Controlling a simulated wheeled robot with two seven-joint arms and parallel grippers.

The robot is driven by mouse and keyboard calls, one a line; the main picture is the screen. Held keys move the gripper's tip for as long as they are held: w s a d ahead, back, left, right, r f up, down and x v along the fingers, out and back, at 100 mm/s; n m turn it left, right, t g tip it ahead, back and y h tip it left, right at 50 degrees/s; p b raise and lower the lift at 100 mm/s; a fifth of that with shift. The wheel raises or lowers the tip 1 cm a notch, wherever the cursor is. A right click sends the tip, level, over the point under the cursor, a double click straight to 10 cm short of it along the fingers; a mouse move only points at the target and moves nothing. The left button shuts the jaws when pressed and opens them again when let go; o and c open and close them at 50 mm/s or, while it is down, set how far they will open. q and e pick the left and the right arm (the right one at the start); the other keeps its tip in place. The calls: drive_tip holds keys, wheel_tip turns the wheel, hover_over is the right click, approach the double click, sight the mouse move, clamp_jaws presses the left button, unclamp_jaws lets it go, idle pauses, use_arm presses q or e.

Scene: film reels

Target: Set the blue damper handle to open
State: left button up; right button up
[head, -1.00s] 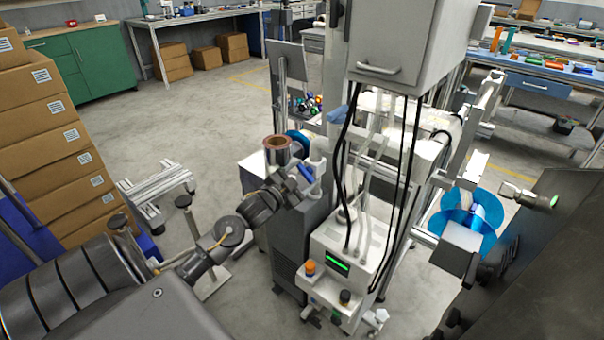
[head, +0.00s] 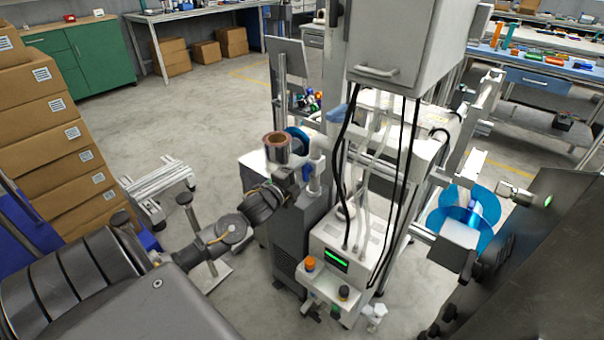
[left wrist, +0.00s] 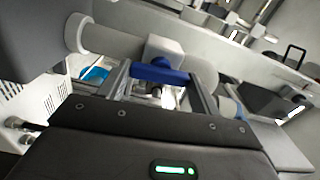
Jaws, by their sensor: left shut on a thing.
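The blue damper handle (head: 307,173) is a short bar on the white pipework, just below the copper-coloured reel. In the left wrist view the blue bar (left wrist: 158,73) lies crosswise between my gripper's two fingers, in front of a white pipe (left wrist: 110,40). My left gripper (head: 299,183) is shut on this handle, with its arm reaching in from the left. The wrist's dark housing covers the lower part of the left wrist view. The far side of the handle and any position marks are hidden.
A white control box (head: 345,250) with a green display and knobs stands right of my gripper. Black cables (head: 400,190) hang beside it. A blue reel (head: 465,212) sits farther right. Stacked cartons (head: 55,140) stand at left. The floor (head: 180,115) behind is clear.

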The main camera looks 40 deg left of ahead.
use_arm(q)
drive_tip(key=shift+m, duration=0.6)
use_arm(e)
drive_tip(key=shift+s+d+f, duration=0.1)
drive_tip(key=shift+s+f, duration=0.15)
drive_tip(key=shift+w+r, duration=0.1)
drive_tip(key=shift+w, duration=0.05)
use_arm(q)
drive_tip(key=o, duration=1)
use_arm(e)
drive_tip(key=shift+d, duration=0.1)
use_arm(q)
drive_tip(key=s, duration=1)
drive_tip(key=shift+s+d, duration=0.1)
drive_tip(key=shift+s, duration=0.3)
use_arm(e)
drive_tip(key=shift+a+r, duration=0.1)
drive_tip(key=shift+a, duration=0.2)
drive_tip(key=shift+d, duration=0.4)
use_arm(q)
drive_tip(key=shift+f, duration=0.1)
use_arm(e)
drive_tip(key=shift+w+a, duration=0.1)
